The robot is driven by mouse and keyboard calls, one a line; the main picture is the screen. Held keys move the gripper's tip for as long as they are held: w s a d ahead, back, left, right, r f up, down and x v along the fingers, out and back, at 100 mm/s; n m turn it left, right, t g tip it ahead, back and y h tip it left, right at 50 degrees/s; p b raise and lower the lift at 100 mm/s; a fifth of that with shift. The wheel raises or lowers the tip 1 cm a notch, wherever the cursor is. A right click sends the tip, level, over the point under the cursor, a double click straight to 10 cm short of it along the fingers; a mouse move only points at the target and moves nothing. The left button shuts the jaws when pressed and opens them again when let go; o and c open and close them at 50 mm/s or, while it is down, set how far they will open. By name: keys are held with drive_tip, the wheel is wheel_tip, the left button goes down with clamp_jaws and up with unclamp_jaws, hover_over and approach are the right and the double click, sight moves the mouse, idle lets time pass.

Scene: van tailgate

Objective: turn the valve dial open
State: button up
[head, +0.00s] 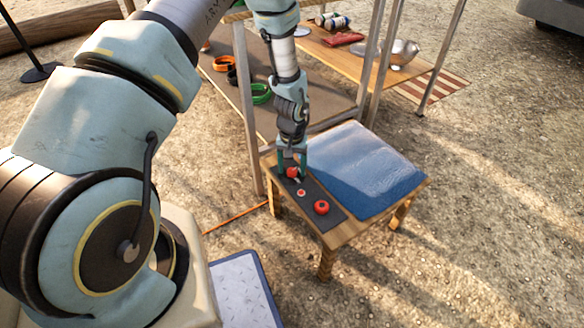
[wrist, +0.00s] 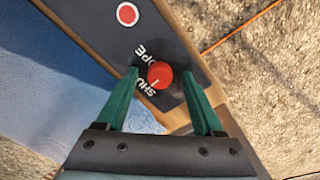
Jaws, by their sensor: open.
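The valve dial is a small round red knob (wrist: 159,75) with a white pointer line, on a dark panel (wrist: 185,48). White lettering beside it reads in part "OPE" and "SHU"; the rest is covered. The pointer line slants toward the "SHU" side. In the head view the dial (head: 291,172) is at the far end of the panel on a small wooden table. My gripper (head: 291,177) points down over it, open, with a green finger on each side. In the wrist view my gripper (wrist: 160,73) shows a gap between each finger and the dial.
A red button with a white ring (head: 301,193) and a larger red knob (head: 321,207) share the panel. A blue mat (head: 365,170) covers the rest of the wooden table (head: 347,233). A shelf rack (head: 243,110) stands close behind. An orange cord (head: 236,217) lies on the ground.

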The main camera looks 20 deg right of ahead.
clamp_jaws()
idle(0.5)
